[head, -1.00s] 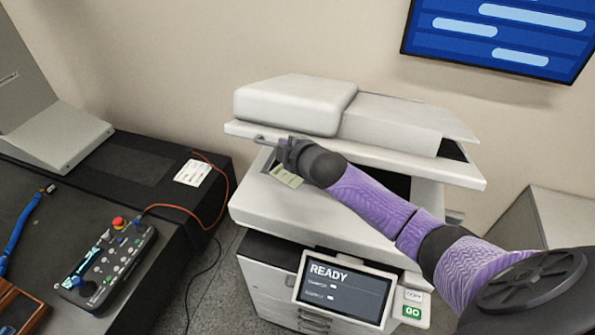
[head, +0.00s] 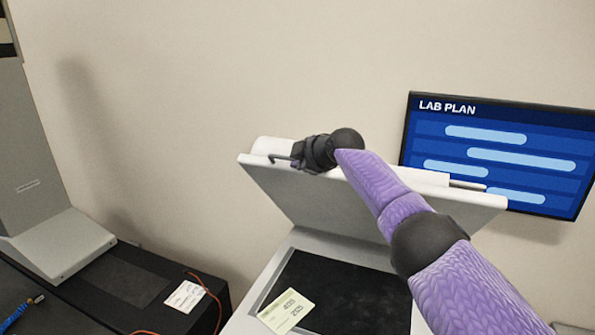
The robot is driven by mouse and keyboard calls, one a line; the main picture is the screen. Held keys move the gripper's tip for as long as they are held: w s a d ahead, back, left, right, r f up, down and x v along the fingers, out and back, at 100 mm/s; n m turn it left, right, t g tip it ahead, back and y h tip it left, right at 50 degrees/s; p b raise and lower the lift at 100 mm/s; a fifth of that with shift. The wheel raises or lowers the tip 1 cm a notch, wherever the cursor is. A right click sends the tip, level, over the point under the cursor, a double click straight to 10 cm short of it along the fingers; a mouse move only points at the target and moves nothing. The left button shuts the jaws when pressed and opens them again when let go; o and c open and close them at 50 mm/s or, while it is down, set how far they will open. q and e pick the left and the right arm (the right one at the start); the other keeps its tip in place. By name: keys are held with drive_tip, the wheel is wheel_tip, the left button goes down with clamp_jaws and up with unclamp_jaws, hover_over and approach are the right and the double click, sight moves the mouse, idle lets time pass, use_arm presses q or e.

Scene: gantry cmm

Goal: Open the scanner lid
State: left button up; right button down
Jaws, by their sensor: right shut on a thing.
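The scanner lid (head: 330,207) is tilted well up, with its pale underside facing me. The scanner's dark glass (head: 345,292) is uncovered below, in the pale scanner body (head: 325,246). A pale yellow-green card (head: 285,311) with printed figures lies at the glass's front left corner. My left gripper is not in view.
A wall screen (head: 500,155) reading LAB PLAN hangs behind the lid at the right. A dark bench (head: 125,285) at the left carries a white label (head: 184,296), an orange cable and a grey machine base (head: 62,247).

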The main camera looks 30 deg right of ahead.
drive_tip(key=shift+w+d+r, duration=0.2)
drive_tip(key=shift+d, duration=0.05)
drive_tip(key=c, duration=0.7)
unclamp_jaws()
drive_tip(key=shift+w, duration=0.15)
drive_tip(key=shift+o, duration=0.2)
drive_tip(key=shift+b+v, duration=0.65)
drive_tip(key=shift+v, duration=0.15)
drive_tip(key=b+v, duration=0.3)
drive_tip(key=v, duration=0.5)
drive_tip(key=shift+s+b, duration=0.2)
drive_tip(key=shift+b, duration=0.15)
